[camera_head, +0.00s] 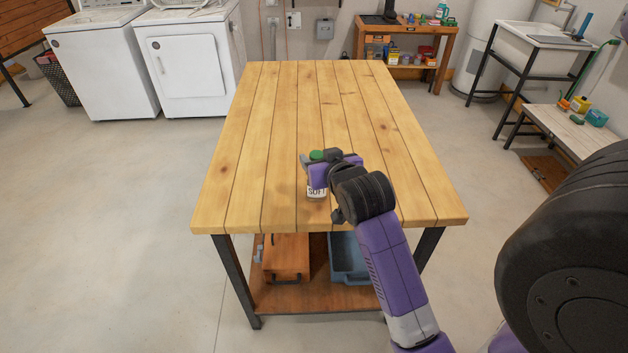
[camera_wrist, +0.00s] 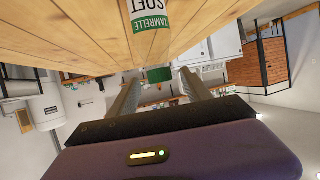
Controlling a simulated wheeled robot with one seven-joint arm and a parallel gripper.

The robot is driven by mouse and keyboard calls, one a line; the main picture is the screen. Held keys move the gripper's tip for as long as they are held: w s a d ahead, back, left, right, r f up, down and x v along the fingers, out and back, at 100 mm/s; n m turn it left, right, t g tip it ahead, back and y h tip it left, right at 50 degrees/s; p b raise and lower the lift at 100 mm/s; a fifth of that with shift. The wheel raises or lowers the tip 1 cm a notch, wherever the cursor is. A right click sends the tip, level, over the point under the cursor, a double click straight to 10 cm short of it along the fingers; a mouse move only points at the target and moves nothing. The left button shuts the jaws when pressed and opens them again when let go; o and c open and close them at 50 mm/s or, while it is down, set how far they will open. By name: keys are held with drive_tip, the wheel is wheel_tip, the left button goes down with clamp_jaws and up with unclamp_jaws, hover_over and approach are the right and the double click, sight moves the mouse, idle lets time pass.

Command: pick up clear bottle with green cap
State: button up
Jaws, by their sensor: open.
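The bottle with the green cap (camera_head: 316,155) stands upright on the wooden table (camera_head: 262,120), towards its front edge. Its white label (camera_head: 316,192) shows below my gripper. In the wrist view, which is upside down, the green cap (camera_wrist: 160,74) and the white and green label (camera_wrist: 150,22) show. My gripper (camera_head: 315,171) is at the bottle's upper part and hides some of it in the head view. In the wrist view my gripper (camera_wrist: 159,75) is open, one finger to each side of the cap, with gaps visible. I cannot tell how deep the bottle sits between the fingers.
The rest of the tabletop is clear. A shelf below holds an orange toolbox (camera_head: 287,257) and a blue-grey bin (camera_head: 347,257). A white washer and dryer (camera_head: 187,62) stand at the back left. A workbench (camera_head: 410,30), a sink (camera_head: 530,42) and a low bench (camera_head: 570,128) are rightward.

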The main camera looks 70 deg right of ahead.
sight(313, 153)
drive_tip(key=p+x, duration=0.1)
drive_tip(key=x, duration=0.4)
drive_tip(key=shift+w, duration=0.15)
clamp_jaws()
